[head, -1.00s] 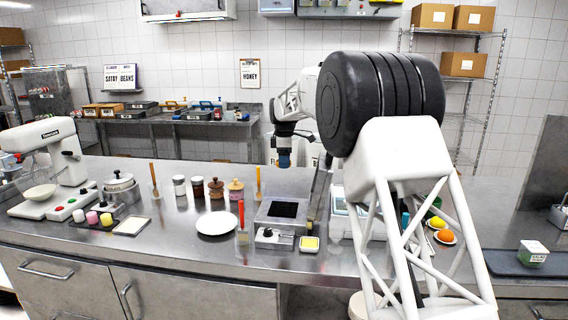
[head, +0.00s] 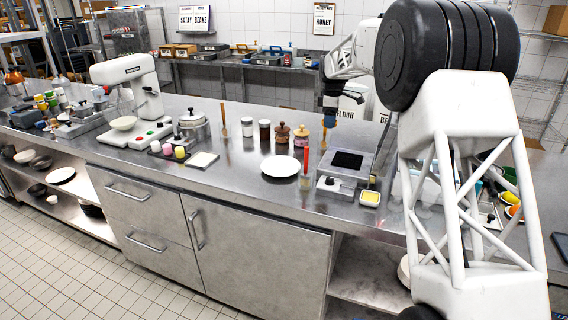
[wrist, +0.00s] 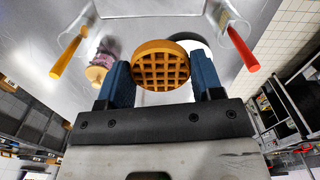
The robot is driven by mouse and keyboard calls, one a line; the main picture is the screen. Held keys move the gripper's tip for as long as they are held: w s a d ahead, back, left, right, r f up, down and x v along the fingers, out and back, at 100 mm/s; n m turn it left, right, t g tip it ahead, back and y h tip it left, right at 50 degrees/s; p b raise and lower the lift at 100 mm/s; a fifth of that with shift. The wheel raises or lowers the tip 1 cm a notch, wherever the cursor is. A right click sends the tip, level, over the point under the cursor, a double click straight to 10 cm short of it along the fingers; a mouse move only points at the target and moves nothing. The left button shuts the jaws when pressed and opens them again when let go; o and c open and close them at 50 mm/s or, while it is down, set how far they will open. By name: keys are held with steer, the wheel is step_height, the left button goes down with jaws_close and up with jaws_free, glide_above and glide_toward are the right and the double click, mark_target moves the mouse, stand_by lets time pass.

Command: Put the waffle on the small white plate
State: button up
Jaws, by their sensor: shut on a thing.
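The waffle (wrist: 160,66) is round and golden-brown with a square grid. In the wrist view it sits between the two blue fingers of my gripper (wrist: 162,80), which are shut on it. In the head view my gripper (head: 330,112) hangs over the back of the steel counter, to the right of and behind the small white plate (head: 281,166). The waffle cannot be made out there. The plate is round, flat and empty on the counter. In the wrist view a white rim (wrist: 203,50) shows partly behind the waffle, perhaps the plate.
A red-handled tool (head: 305,162) stands right of the plate, a yellow-handled one (head: 323,138) behind it. A hot plate unit (head: 347,165) lies further right. Jars (head: 265,130) stand behind the plate.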

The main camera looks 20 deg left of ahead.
glide_above(281, 168)
step_height(281, 168, down, 9)
steer(key=shift+s+r, duration=0.15)
steer(key=shift+d, duration=0.1)
steer(key=shift+f, duration=3.1)
steer(key=shift+f, duration=1.9)
steer(key=shift+f, duration=0.15)
steer(key=o, duration=0.7)
steer(key=shift+c, duration=0.2)
steer(key=shift+r, duration=0.2)
